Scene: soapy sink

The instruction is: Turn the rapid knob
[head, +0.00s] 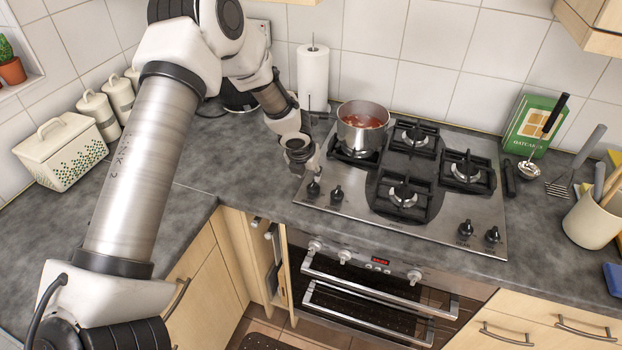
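The steel gas hob (350,212) has black knobs along its front edge. Two are at the left, an outer left knob (313,188) and an inner left knob (337,194). Two are at the right, an inner right knob (466,230) and an outer right knob (492,235). I cannot read which one is the rapid knob. My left gripper (306,172) points down over the hob's left front corner, just behind and above the outer left knob. Its fingers are small and partly hidden, so their opening and any contact are unclear. My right gripper is out of view.
A pot of red food (362,128) stands on the back left burner. A paper towel roll (313,80) is behind my gripper. The oven (380,285) is below the hob. A green box (533,125), utensils and a cream pot (592,220) are at right.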

